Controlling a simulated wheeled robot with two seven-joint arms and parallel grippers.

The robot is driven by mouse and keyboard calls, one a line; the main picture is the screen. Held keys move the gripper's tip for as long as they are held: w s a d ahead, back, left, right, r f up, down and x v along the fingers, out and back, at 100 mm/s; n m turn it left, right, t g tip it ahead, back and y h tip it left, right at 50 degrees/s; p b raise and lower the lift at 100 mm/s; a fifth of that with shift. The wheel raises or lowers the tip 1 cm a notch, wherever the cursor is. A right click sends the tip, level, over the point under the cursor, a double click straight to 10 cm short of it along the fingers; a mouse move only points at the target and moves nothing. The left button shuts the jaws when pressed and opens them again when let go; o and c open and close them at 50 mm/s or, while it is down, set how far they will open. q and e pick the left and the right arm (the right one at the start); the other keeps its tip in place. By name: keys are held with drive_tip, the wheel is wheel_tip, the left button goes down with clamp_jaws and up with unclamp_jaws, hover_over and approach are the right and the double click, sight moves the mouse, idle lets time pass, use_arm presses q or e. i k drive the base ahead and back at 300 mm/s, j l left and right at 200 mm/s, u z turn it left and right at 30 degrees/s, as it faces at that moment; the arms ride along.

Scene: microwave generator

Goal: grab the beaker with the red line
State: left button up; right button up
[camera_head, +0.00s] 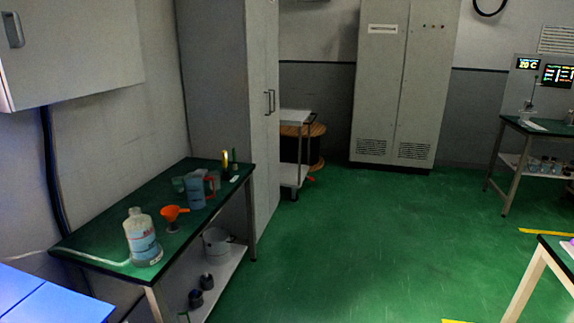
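Several beaker-like vessels stand on the green-topped table at the left. One pale bluish beaker (196,193) stands near the middle of the table, with a reddish part beside it at its right. The vessels overlap and are small, so I cannot tell for sure which one bears a red line. Neither of my grippers is in view.
The green-topped table (95,247) also holds a large labelled bottle (142,238) and an orange funnel (173,212). Pots (216,245) sit on its lower shelf. A tall grey cabinet (230,90) stands behind it. The green floor (350,240) is clear in the middle.

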sight(215, 181)
drive_tip(key=i+u, duration=0.15)
drive_tip(key=i, duration=0.3)
drive_tip(key=i+l+u, duration=0.1)
drive_tip(key=i, duration=0.35)
drive_tip(key=i+l+u, duration=0.15)
drive_tip(key=i, duration=0.3)
drive_tip(key=i+l+u, duration=0.1)
drive_tip(key=i, duration=0.35)
drive_tip(key=l, duration=0.1)
